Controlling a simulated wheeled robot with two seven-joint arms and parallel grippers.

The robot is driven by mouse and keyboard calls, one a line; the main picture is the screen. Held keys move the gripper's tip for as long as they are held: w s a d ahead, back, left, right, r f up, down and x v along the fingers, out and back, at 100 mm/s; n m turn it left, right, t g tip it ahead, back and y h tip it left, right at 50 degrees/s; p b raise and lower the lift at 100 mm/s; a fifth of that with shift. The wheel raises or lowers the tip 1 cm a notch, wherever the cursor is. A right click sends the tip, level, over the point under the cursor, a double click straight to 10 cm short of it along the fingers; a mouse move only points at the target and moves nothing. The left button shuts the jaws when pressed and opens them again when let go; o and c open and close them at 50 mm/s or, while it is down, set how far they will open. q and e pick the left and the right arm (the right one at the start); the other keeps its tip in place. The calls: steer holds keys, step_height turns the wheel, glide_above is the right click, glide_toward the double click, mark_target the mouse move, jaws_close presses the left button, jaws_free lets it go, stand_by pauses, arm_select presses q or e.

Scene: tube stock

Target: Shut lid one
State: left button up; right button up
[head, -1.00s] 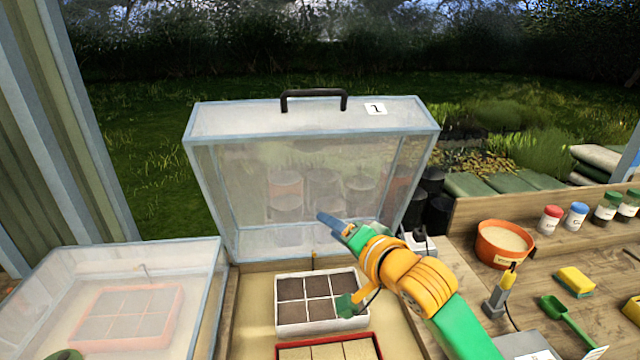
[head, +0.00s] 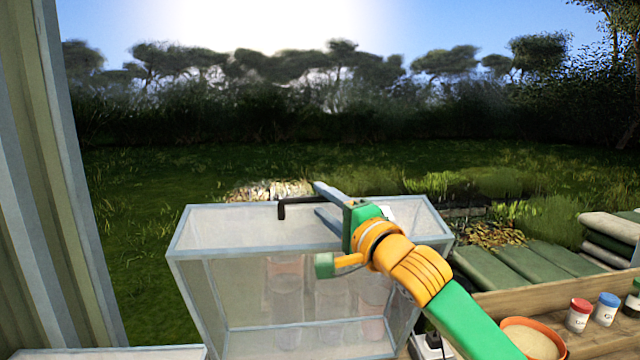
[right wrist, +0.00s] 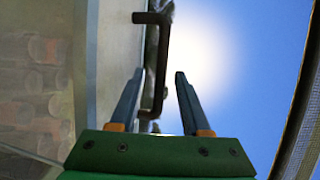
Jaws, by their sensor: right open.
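Lid one (head: 235,290) is a clear box-shaped lid with pale blue edges, standing raised and open in the head view. Its black handle (head: 282,209) is on the upper face, partly hidden by my right gripper (head: 317,198). That gripper is open at the handle, with its two grey-blue fingers pointing left. In the right wrist view, the handle (right wrist: 162,60) appears between the open fingers of the gripper (right wrist: 160,73), closer to the left finger. I cannot tell whether they touch. The lid's clear panel (right wrist: 40,80) fills the left of that view. My left gripper is not in view.
The top of another clear lid (head: 110,353) shows at the bottom left. An orange bowl (head: 530,340), red-capped jar (head: 579,314) and blue-capped jar (head: 606,308) stand at the lower right. A ribbed wall (head: 45,180) rises at left. Open grass lies beyond.

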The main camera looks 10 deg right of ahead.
steer(key=shift+w+a+r, duration=0.15)
steer(key=shift+a+r, duration=0.2)
steer(key=shift+r, duration=0.15)
steer(key=shift+w+a+f+p, duration=0.1)
steer(key=shift+w+a+p, duration=0.1)
steer(key=shift+p, duration=0.1)
steer(key=shift+w+d+f, duration=0.15)
steer(key=shift+w+f, duration=0.3)
steer(key=shift+w, duration=0.25)
steer(key=shift+c, duration=0.3)
steer(key=c, duration=0.4)
steer(key=shift+s, duration=0.1)
jaws_close()
steer(key=shift+s+r, duration=0.15)
